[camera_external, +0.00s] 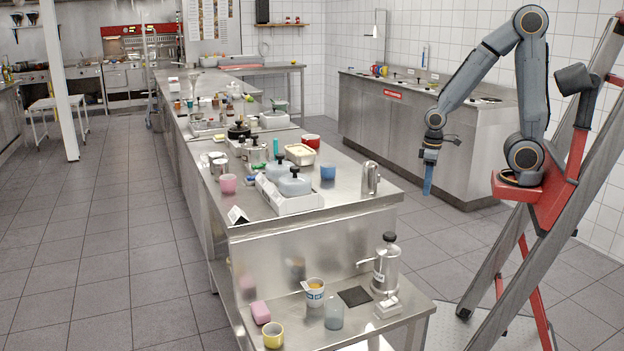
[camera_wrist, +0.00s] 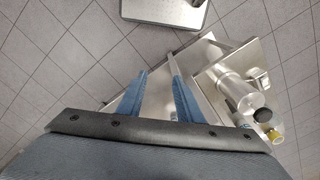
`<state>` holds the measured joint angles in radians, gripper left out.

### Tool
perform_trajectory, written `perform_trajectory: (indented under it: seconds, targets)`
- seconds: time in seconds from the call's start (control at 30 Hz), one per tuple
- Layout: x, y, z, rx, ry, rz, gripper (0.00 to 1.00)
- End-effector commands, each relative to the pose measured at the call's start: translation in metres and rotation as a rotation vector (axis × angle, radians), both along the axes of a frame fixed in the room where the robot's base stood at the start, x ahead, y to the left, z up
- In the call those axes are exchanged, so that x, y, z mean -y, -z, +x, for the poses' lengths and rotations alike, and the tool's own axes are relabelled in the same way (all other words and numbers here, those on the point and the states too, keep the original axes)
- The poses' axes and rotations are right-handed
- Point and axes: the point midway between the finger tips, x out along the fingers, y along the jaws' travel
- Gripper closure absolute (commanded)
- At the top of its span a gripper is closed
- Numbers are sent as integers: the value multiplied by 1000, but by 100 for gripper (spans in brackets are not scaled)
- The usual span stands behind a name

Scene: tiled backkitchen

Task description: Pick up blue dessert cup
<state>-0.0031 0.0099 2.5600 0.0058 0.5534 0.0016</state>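My gripper (camera_external: 428,176) hangs in the air to the right of the counter, pointing down, well apart from the cup. In the wrist view my gripper (camera_wrist: 160,76) has its two blue fingers spread with nothing between them. The blue cup cannot be made out in the wrist view.
A steel pitcher (camera_external: 370,178) stands right of the cup, the white tray (camera_external: 290,203) left of it. Open tiled floor lies below my gripper.

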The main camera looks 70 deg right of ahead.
Motion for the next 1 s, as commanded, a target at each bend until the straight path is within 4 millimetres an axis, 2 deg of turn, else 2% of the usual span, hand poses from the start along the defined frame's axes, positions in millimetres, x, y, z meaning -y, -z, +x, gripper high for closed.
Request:
perform_trajectory:
  seconds: [0.03, 0.17, 0.2, 0.43, 0.53, 0.63, 1.0]
  targets:
    - [0, 0, 0, 0, 0, 0, 59]
    - [0, 0, 0, 0, 0, 0, 37]
    - [0, 0, 0, 0, 0, 0, 34]
    - [0, 0, 0, 0, 0, 0, 34]
    - [0, -6, 1, 3, 0, 0, 34]
    - [0, -25, 2, 8, 0, 0, 34]
    - [0, -114, 1, 7, 0, 0, 34]
